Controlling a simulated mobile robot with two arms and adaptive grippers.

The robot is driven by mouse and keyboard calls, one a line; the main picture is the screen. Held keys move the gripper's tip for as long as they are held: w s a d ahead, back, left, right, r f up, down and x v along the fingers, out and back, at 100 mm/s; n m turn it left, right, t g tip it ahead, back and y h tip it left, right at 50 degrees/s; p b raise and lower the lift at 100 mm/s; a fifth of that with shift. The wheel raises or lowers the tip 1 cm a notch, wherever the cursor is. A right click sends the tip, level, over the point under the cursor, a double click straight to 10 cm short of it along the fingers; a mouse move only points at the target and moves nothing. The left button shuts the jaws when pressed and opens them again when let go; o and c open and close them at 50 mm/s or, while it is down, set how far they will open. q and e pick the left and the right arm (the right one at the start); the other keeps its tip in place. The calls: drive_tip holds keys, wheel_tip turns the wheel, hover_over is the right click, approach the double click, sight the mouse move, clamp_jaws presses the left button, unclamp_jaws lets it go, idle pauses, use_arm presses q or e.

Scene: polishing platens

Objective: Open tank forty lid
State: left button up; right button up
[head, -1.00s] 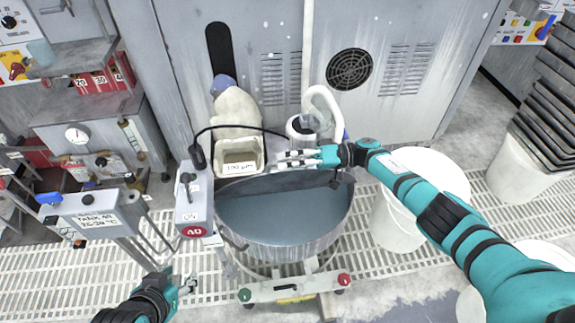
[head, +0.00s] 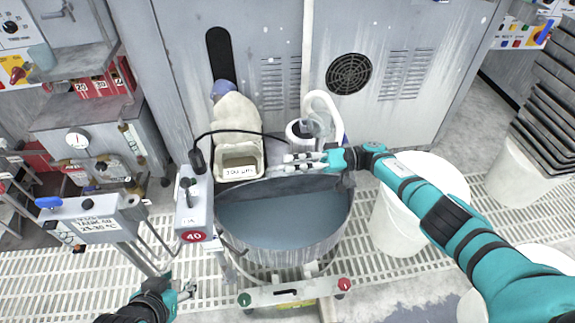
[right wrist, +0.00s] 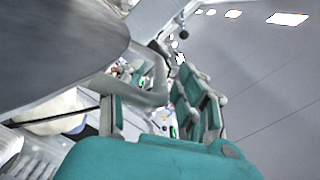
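Tank forty (head: 285,255) is a round grey metal tank below the machine panel, marked by a red 40 badge (head: 193,236) on the control box at its left. Blue-grey liquid (head: 285,218) shows across its open top. A grey band (head: 250,189) runs along the back rim; I cannot tell whether it is the raised lid or the tank wall. My right gripper (head: 288,163) is at this back edge, fingers apart. In the right wrist view, a large grey curved plate (right wrist: 50,45) and a pale bent bar (right wrist: 135,92) are beside the fingers (right wrist: 155,105). My left gripper (head: 181,289) is open and empty at front left.
A white bucket (head: 395,225) stands at right, under my right arm. A foot bar (head: 295,293) with green and red ends lies in front, on floor grating.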

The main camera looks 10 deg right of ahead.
drive_tip(key=d, duration=0.6)
idle(0.4)
